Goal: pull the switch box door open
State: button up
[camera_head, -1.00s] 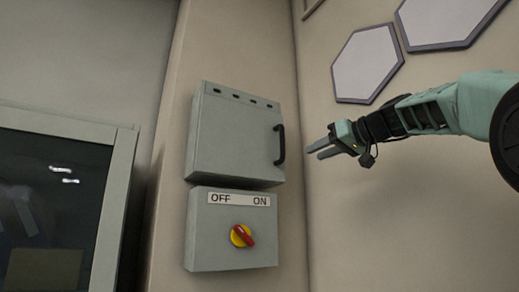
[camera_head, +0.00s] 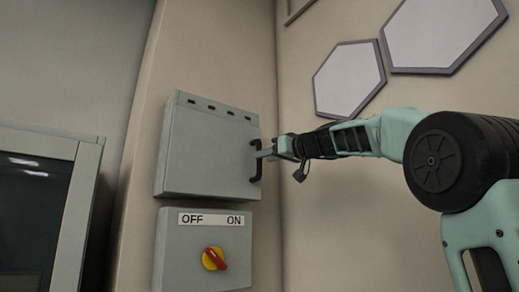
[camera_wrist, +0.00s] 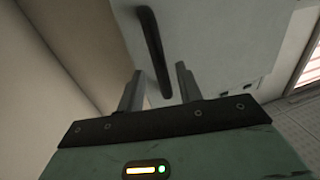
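The grey switch box door (camera_head: 209,150) is shut, on the upper box on the wall. Its black handle (camera_head: 256,160) stands upright at the door's right edge. My gripper (camera_head: 265,153) is at the handle in the head view. In the wrist view the handle (camera_wrist: 154,50) runs down between the two fingers of my gripper (camera_wrist: 158,82). The fingers are apart, with a gap on each side of the handle.
Below is a second grey box (camera_head: 204,250) with an OFF/ON label and a red and yellow rotary switch (camera_head: 214,259). A framed dark window (camera_head: 35,200) is at the left. Hexagonal panels (camera_head: 349,78) hang on the right wall.

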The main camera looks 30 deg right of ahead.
aim_at(260, 170)
jog(key=shift+p+x, duration=0.8)
jog(key=shift+x, duration=1.1)
jog(key=shift+a, duration=0.1)
grip_shut()
jog(key=shift+s, duration=0.1)
